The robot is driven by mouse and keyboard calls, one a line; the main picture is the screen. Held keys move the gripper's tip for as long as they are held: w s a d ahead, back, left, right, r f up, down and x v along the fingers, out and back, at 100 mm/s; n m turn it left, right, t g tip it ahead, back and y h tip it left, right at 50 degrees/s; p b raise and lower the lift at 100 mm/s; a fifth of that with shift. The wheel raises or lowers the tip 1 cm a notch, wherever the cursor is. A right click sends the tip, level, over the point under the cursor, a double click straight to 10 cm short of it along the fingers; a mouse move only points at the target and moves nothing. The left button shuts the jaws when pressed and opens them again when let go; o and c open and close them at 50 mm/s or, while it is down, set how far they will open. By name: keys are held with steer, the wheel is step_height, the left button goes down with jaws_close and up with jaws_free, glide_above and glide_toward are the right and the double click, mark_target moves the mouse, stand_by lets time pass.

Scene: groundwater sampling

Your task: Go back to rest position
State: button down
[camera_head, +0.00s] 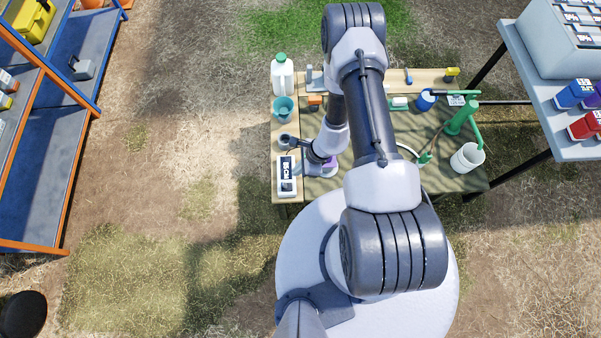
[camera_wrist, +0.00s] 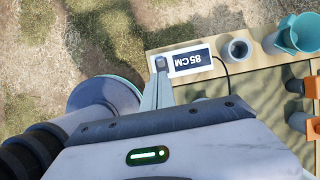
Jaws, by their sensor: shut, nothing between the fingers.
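My gripper (camera_wrist: 160,85) is shut and empty in the wrist view, its fingers together as one narrow pale tip. The tip overlaps the left end of a white meter (camera_wrist: 199,58) whose display reads 85 CM. I cannot tell whether it touches the meter. In the camera_head view the meter (camera_head: 280,182) lies at the left front of the work table (camera_head: 480,184). My arm bends down over the table there, and its links hide part of the tabletop.
A dark cup (camera_head: 285,141), teal pitcher (camera_head: 283,109) and white jug (camera_head: 283,77) line the table's left side. A green pump (camera_head: 461,118) and white bucket (camera_head: 467,158) stand at right. Shelving (camera_head: 68,120) is far left; a side table (camera_head: 550,105) is at right.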

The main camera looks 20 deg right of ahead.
steer(key=shift+a+r, duration=0.15)
steer(key=shift+r, duration=0.8)
steer(key=shift+w, duration=0.1)
steer(key=w+a+r+n+t+y, duration=0.1)
steer(key=w+a+r+n, duration=0.15)
steer(key=r, duration=0.85)
steer(key=w+a+r+n, duration=0.2)
steer(key=w+r+n, duration=0.1)
steer(key=r, duration=0.8)
steer(key=w+a+r+n+t+y, duration=0.1)
steer(key=w+a+r+n, duration=0.15)
steer(key=r, duration=0.85)
steer(key=s+r+n+h, duration=0.1)
steer(key=s+r+n, duration=0.5)
steer(key=r, duration=0.6)
steer(key=s+d+r+n+t+h, duration=0.1)
steer(key=s+d+r, duration=0.1)
steer(key=s, duration=0.4)
steer(key=s+d+r+n+t+h+b, duration=0.1)
steer(key=s+d+r+n+h, duration=0.1)
steer(key=s+r, duration=0.2)
steer(key=s, duration=0.3)
steer(key=shift+r+h, duration=0.15)
steer(key=shift+h, duration=0.15)
